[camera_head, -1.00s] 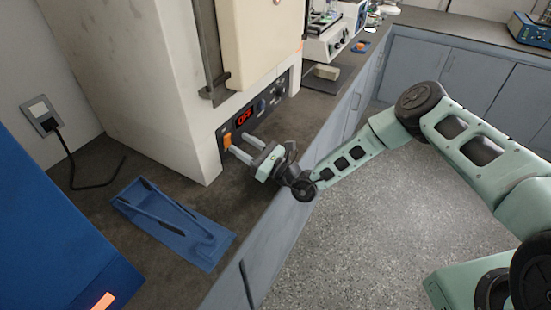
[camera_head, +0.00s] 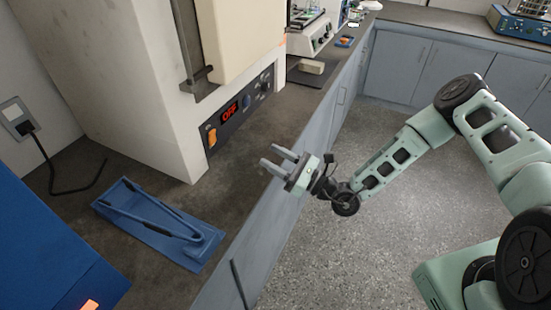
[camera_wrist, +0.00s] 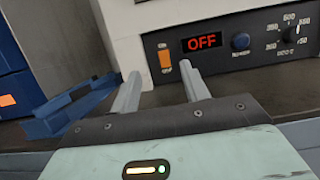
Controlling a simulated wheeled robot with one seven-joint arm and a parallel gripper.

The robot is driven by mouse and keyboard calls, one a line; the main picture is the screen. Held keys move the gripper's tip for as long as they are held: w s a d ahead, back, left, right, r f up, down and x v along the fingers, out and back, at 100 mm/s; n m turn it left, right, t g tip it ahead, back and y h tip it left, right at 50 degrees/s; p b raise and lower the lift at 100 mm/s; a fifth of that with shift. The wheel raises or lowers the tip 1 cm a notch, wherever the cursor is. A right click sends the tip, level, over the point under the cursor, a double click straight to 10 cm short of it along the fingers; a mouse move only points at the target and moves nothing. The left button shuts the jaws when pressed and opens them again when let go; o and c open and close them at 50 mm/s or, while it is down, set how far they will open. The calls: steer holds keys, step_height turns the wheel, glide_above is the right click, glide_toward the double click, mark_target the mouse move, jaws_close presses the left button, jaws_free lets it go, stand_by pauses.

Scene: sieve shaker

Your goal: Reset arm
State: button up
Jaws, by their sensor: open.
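My gripper (camera_head: 275,159) is open and empty, held near the front edge of the counter in front of a large white machine (camera_head: 150,90). The machine's dark control panel (camera_head: 237,110) has a red display (camera_head: 230,113) reading OFF, an orange switch (camera_head: 212,137) and knobs. In the wrist view, my two fingers (camera_wrist: 160,92) point toward the panel, with the orange switch (camera_wrist: 165,58) showing between them. The fingers appear apart from the switch.
A blue tray-like holder (camera_head: 160,225) lies on the counter, left of my gripper. A blue box (camera_head: 50,250) stands at the lower left. A white instrument (camera_head: 312,35) stands farther back. The floor (camera_head: 320,240) on the right is clear.

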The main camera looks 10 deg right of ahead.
steer(key=s+a+r+n+g+h, duration=0.1)
steer(key=s+a+r+n+g, duration=0.25)
steer(key=s+n+g, duration=0.35)
steer(key=s+a+r+n+g+h, duration=0.1)
steer(key=s+a+r+n+g, duration=0.1)
steer(key=s+r+n+g, duration=0.35)
steer(key=s+a+r+n+g+h, duration=0.1)
steer(key=s+a+r+n+g, duration=0.15)
steer(key=s+n+g, duration=0.55)
steer(key=s+d+r+n+t+h, duration=0.6)
steer(key=d+n+h, duration=0.4)
steer(key=n+h, duration=0.3)
steer(key=shift+s+d+t, duration=0.3)
steer(key=shift+s+t, duration=0.35)
steer(key=shift+s, duration=0.4)
steer(key=shift+o, duration=0.3)
steer(key=shift+r, duration=0.1)
